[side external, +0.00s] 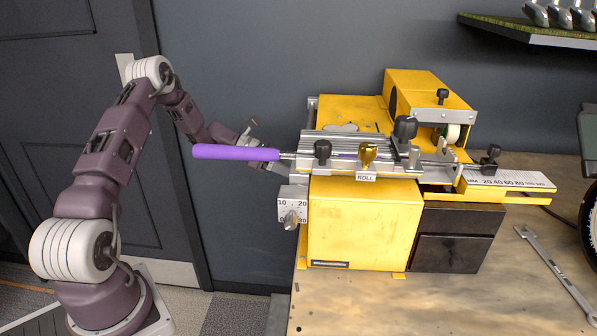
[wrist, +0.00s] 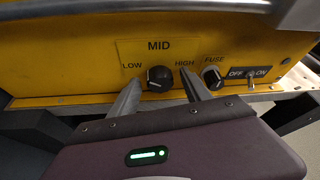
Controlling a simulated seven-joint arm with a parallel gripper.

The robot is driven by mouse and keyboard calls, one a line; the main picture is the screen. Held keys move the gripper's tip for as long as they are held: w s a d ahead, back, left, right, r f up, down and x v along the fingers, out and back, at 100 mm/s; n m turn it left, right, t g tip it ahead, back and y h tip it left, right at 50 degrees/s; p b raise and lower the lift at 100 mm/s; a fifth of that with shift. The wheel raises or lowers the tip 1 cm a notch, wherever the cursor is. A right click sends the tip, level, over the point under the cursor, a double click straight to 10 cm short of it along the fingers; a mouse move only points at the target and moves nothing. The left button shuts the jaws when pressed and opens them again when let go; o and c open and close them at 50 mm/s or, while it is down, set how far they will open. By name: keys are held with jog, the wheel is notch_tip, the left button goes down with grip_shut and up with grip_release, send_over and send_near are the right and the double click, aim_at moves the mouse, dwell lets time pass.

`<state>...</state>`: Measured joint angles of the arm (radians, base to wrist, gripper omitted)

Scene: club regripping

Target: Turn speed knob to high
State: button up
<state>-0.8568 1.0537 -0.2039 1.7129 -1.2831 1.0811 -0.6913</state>
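The speed knob (wrist: 160,78) is a round black dial on the yellow machine panel in the wrist view. LOW is printed at its left, MID above it and HIGH at its right. Its pointer direction is too small to tell. My gripper (wrist: 160,84) is open, with one grey finger on each side of the knob. Gaps show between the fingers and the knob, and I see no contact. In the side external view my arm reaches behind the yellow machine (side external: 360,225). The gripper's fingertips and the speed knob are hidden there.
A fuse knob (wrist: 212,77) sits close right of my right finger, with an OFF/ON toggle (wrist: 251,78) beyond it. A purple-gripped club (side external: 235,153) lies across the machine and sticks out near my forearm. A wrench (side external: 555,265) lies on the wooden bench (side external: 480,300).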

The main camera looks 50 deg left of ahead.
grip_shut()
jog(key=shift+m, duration=0.3)
jog(key=m+t+y, duration=0.1)
jog(key=m+t, duration=0.2)
jog(key=m, duration=0.3)
jog(key=m+t+y, duration=0.1)
jog(key=m+t, duration=0.2)
jog(key=m, duration=0.3)
jog(key=f+m+t, duration=0.1)
jog(key=m+t, duration=0.1)
jog(key=m, duration=0.3)
jog(key=shift+s+d+m+t+y, duration=0.3)
jog(key=shift+d+m+t+y, duration=0.05)
jog(key=shift+m+t+y, duration=0.05)
jog(key=shift+m, duration=0.3)
dwell(0.4)
